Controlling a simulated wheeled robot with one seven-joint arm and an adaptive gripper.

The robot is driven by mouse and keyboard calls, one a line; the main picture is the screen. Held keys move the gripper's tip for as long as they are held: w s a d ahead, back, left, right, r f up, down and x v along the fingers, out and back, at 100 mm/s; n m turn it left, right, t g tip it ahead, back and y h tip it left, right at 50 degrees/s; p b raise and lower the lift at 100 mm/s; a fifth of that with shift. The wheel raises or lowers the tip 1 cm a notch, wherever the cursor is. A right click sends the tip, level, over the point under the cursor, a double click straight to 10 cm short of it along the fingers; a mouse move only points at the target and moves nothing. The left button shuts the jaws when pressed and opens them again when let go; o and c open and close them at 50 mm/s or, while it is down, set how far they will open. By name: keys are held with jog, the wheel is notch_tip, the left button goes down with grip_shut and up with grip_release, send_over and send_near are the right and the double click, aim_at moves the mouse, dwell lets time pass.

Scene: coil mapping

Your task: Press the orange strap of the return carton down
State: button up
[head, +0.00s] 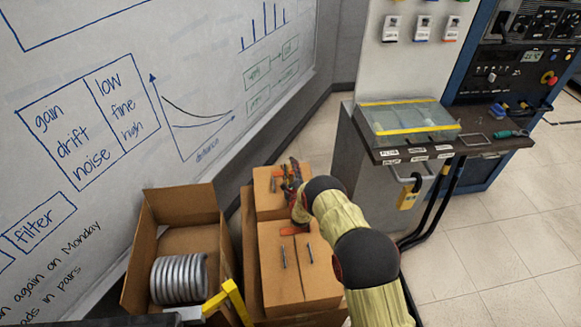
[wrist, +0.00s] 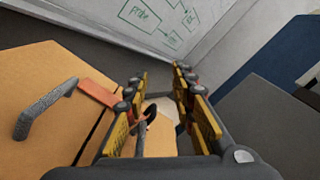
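The return carton (head: 280,285) is a closed brown box below the whiteboard, with a seam and two grey handles on top. Its orange strap (head: 294,229) is a short flat piece at the far edge of the lid. In the wrist view the strap (wrist: 97,93) lies left of my fingers, its right end close to or behind the left finger; I cannot tell whether they touch. My gripper (head: 292,175) is over the far part of the boxes, its fingers (wrist: 158,82) apart. A dark-tipped grey piece (wrist: 145,125) shows between them, apparently behind; I see nothing clearly gripped.
An open carton (head: 178,198) with a grey coil (head: 179,278) stands at left, a yellow bracket (head: 236,300) by it. Another brown box top (head: 265,205) lies beyond the return carton. A grey cabinet with a glass-lidded case (head: 408,120) stands at right. The floor at lower right is clear.

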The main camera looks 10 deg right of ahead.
jog(key=s, duration=1.2)
jog(key=shift+a+f, duration=0.15)
jog(key=w+r+n+g+p, duration=0.15)
jog(key=r+n, duration=0.35)
jog(key=r, duration=0.8)
jog(key=w+r+n+g, duration=0.3)
jog(key=r+n, duration=0.1)
jog(key=r, duration=0.9)
jog(key=s+r+n+g, duration=0.2)
jog(key=s+r+n, duration=0.4)
jog(key=r, duration=0.4)
jog(key=s+r+n+g, duration=0.1)
jog(key=s+r+n, duration=0.15)
jog(key=s, duration=0.45)
jog(key=s+d+r+n+g+y+p, duration=0.1)
jog(key=s+r, duration=0.3)
jog(key=s, duration=0.3)
jog(key=s+r+n+g, duration=0.1)
jog(key=s+r+n, duration=0.1)
jog(key=s+r, duration=0.35)
jog(key=s+d+f+n+g+p, duration=0.1)
jog(key=s+n+g, duration=0.2)
jog(key=s, duration=2.3)
jog(key=n, duration=0.4)
jog(key=shift+s+d, duration=0.2)
jog(key=shift+s, duration=0.1)
